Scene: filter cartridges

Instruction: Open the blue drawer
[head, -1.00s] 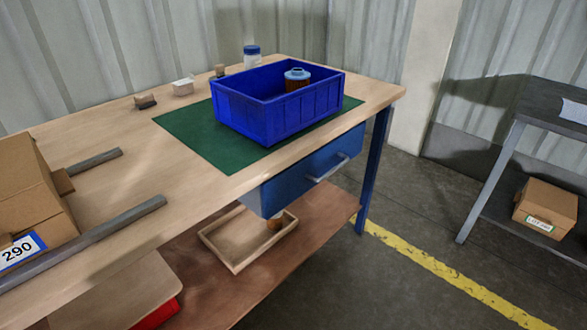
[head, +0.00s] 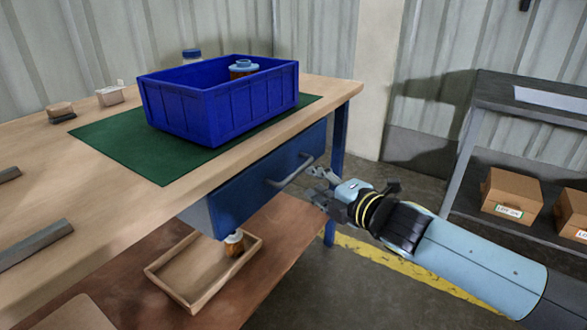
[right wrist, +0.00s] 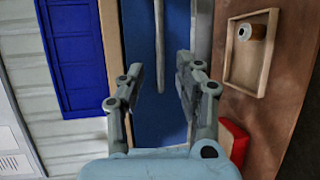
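The blue drawer (head: 250,188) hangs under the workbench top, with a grey bar handle (head: 290,171) on its front. The drawer looks closed. My right gripper (head: 314,184) is in front of the drawer, just right of the handle, with its fingers apart and empty. In the right wrist view the two fingers (right wrist: 160,80) are spread toward the blue drawer front (right wrist: 172,85), with the handle bar (right wrist: 159,45) between and beyond them. I cannot tell whether either finger touches the handle. My left gripper is not in view.
A blue bin (head: 215,110) with a filter cartridge (head: 242,69) stands on a green mat (head: 125,150) above the drawer. A wooden tray (head: 180,285) with another cartridge (head: 234,243) lies on the lower shelf. A grey rack (head: 478,110) with boxes stands at the right. Floor before the drawer is clear.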

